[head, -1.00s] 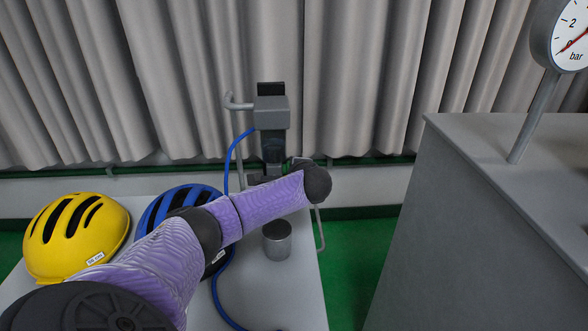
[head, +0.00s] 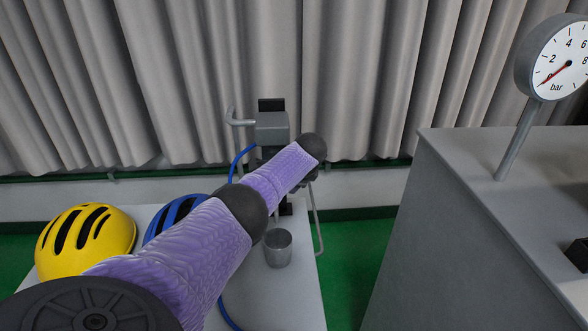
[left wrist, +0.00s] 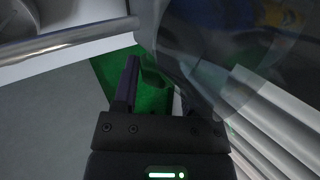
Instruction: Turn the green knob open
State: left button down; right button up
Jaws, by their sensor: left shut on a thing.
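In the left wrist view, a dark green piece that looks like the green knob (left wrist: 153,79) sits at the tip of my left gripper (left wrist: 147,72). The gripper is shut on it. One dark finger shows clearly on the left; the other is hard to make out behind a translucent round shape. In the head view my purple left arm reaches toward the grey apparatus (head: 271,127) on the table. The arm hides the knob there, and the gripper is mostly hidden too. My right gripper is not in view.
A metal cup (head: 278,249) stands below the apparatus on the light table (head: 300,292). A blue hose (head: 243,156) runs behind my arm. Yellow (head: 86,243) and blue (head: 172,214) helmets lie left. A grey cabinet (head: 455,235) with a pressure gauge (head: 562,62) near zero stands right.

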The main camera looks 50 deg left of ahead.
pick_arm(q)
jog(key=shift+g+h+b, duration=0.3)
jog(key=shift+b, duration=0.05)
dwell(0.3)
jog(key=shift+c, duration=0.7)
grip_release()
jog(key=p+v, duration=0.7)
jog(key=v, duration=0.3)
jog(key=shift+p, duration=0.3)
jog(key=shift+a+f, duration=0.1)
